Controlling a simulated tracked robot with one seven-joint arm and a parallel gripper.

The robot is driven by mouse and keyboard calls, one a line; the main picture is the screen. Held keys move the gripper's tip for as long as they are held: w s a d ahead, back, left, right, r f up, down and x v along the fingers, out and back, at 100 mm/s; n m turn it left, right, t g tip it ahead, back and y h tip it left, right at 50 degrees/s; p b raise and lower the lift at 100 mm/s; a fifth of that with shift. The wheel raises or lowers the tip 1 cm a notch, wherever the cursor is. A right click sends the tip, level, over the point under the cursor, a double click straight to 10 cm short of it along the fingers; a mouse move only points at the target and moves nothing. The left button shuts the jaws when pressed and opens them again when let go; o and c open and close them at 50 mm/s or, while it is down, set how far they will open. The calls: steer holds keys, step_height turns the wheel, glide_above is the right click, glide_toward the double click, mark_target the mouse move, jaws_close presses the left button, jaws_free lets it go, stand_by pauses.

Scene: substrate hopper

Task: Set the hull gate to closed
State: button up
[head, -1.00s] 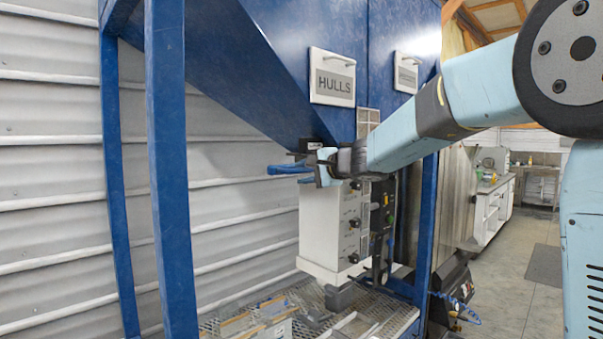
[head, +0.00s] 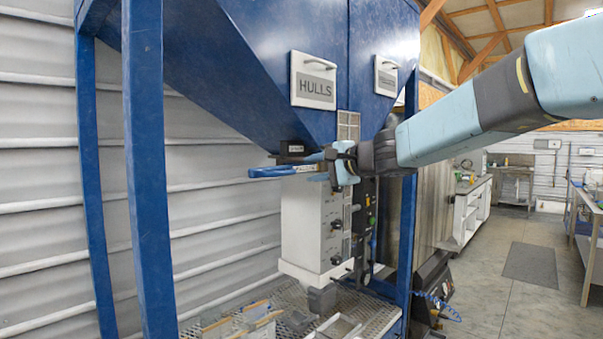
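The hull gate shows as a blue handle (head: 271,171) sticking out to the left beneath the blue hopper marked HULLS (head: 313,80). A dark block with a small label (head: 293,152) sits just above the handle at the hopper's outlet. My gripper (head: 334,166) is to the right of the handle's free end, at about its height in the picture. Its fingers are small and overlap the gate parts behind, so I cannot tell whether they touch the gate or how wide they stand. The gate plate's inside position is hidden.
A white control box (head: 313,228) with dark knobs stands directly below the gate. A blue frame post (head: 148,180) is at the left. A mesh tray (head: 385,314) with loose parts lies below. Open floor (head: 515,290) is at the right.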

steer(key=shift+v, duration=1.45)
steer(key=shift+d+f, duration=0.1)
steer(key=s+d+f+n+g+h, duration=0.1)
steer(key=s+d+f+h, duration=0.3)
steer(key=s, duration=0.5)
steer(key=s+d+f+n+g+h, duration=0.2)
steer(key=s+d+f+n+h, duration=0.2)
steer(key=s+d+f, duration=0.5)
steer(key=s+d+f+n+g+h, duration=0.1)
steer(key=s+d+f+n+h, duration=0.2)
steer(key=s+d+f, duration=0.3)
steer(key=s+d, duration=0.2)
steer(key=s, duration=0.2)
steer(key=shift+s+f+g+h, duration=0.3)
steer(key=shift+s+f+h, duration=0.05)
steer(key=shift+f+h, duration=0.05)
